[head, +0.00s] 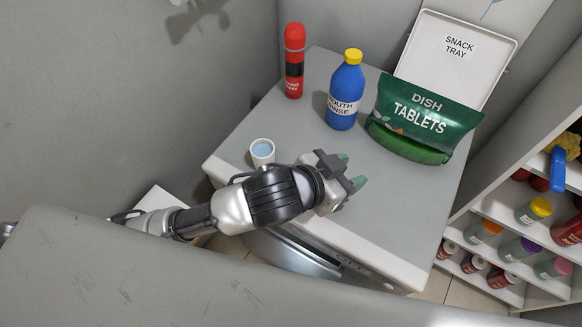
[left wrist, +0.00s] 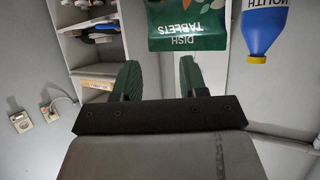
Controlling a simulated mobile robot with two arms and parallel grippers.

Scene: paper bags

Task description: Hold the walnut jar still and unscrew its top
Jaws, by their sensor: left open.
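No jar that I can tell to be the walnut jar shows in either view; labels on the shelf jars are too small to read. My left gripper (head: 351,170) is over the front part of the grey worktop, its green fingers apart with nothing between them. In the left wrist view the open left gripper (left wrist: 160,78) points towards the green dish tablets bag (left wrist: 188,22), which is beyond the fingertips and not touched. My right gripper is not in view.
On the worktop (head: 240,130) stand a red spray can (head: 294,62), a blue mouth rinse bottle (head: 345,92), a small white cup (head: 262,152), the dish tablets bag (head: 424,118) and a snack tray (head: 420,58). Shelves (head: 490,208) with several coloured-lid jars are at right.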

